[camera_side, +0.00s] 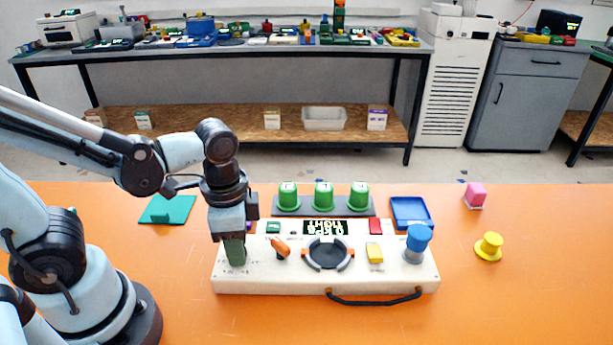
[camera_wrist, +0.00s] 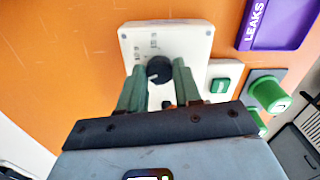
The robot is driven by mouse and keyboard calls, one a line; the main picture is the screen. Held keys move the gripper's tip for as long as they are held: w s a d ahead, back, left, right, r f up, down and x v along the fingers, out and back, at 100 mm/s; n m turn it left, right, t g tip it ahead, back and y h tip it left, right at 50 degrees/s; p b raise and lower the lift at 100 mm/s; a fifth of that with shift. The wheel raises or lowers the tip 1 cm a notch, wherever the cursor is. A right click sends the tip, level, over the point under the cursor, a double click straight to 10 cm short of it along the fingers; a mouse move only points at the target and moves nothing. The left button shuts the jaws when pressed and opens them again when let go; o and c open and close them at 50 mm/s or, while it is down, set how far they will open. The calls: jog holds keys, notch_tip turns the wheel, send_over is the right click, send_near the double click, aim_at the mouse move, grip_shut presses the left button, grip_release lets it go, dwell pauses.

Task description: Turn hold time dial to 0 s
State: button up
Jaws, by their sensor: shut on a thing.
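The white control panel (camera_side: 300,284) lies on the orange table, with a dark display (camera_side: 325,227) whose lettering is hard to read. My gripper (camera_side: 235,256) points down at the panel's left end. In the wrist view its green fingers (camera_wrist: 159,78) stand on either side of a round black dial (camera_wrist: 159,67) and are shut on it. The dial has small markings beside it, too small to read, so I cannot tell its setting. In the side view the fingers hide the dial.
On the panel are an orange lever (camera_side: 281,246), a round black dish (camera_side: 328,254), a blue knob (camera_side: 417,240) and a yellow button (camera_side: 375,253). Behind stand several green cups (camera_side: 324,196). A purple "LEAKS" tray (camera_wrist: 281,22) lies close by.

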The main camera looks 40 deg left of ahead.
jog(key=n, duration=1.3)
jog(key=shift+n, duration=0.4)
dwell(0.3)
jog(key=o, duration=1)
jog(key=shift+o, duration=0.2)
notch_tip(320, 180, up, 12)
dwell(0.4)
